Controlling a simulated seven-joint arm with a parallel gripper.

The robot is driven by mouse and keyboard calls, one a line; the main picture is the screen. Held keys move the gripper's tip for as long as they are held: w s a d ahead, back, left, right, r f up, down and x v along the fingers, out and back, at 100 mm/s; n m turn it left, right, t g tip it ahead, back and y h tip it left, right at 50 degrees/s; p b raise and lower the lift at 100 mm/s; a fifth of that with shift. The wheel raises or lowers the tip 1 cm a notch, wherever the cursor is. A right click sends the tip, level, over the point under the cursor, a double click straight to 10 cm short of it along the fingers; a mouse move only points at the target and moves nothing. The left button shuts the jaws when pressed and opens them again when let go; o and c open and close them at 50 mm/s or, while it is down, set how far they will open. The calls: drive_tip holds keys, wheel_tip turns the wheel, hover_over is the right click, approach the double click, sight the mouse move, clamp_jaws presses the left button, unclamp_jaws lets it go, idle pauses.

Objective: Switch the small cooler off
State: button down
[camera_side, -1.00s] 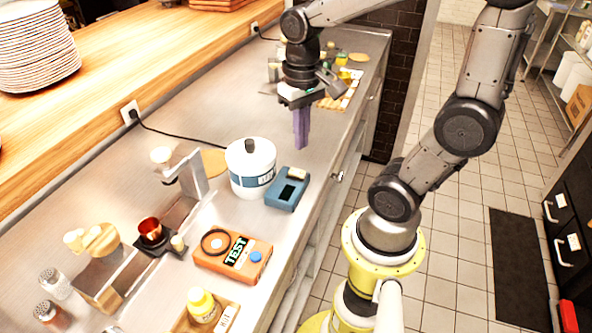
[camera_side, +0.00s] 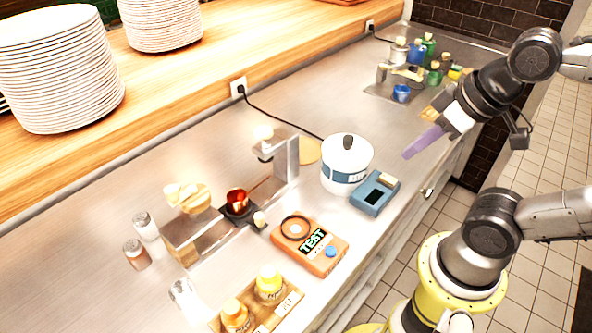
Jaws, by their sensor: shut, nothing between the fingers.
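A round white tub with a blue band and a dark knob on its lid (camera_side: 347,165) stands upright on the steel counter; it may be the small cooler. Touching or close to its right side is a blue box (camera_side: 375,193) with a dark display and a cream piece at its upper edge. I cannot tell if that piece is a switch, or its position. My gripper (camera_side: 405,155), with long purple fingers, is shut and empty. It is tilted, pointing left and down, above the counter to the upper right of the tub and box, apart from both.
An orange TEST meter (camera_side: 322,262) lies in front of the tub. A metal stand holds a copper cup (camera_side: 237,200) to its left. A wooden tray (camera_side: 285,308) with yellow-capped jars is nearest. A black cord (camera_side: 285,125) runs from the wall outlet behind the tub. Bottles (camera_side: 430,45) stand far back.

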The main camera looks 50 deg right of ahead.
idle(0.3)
wheel_tip(320, 180, up, 2)
drive_tip(key=m+g, duration=0.6)
drive_tip(key=m, duration=1.2)
hover_over(385, 176)
drive_tip(key=shift+r, duration=0.2)
drive_tip(key=shift+f, duration=0.15)
wheel_tip(385, 176, down, 14)
drive_tip(key=shift+r, duration=0.1)
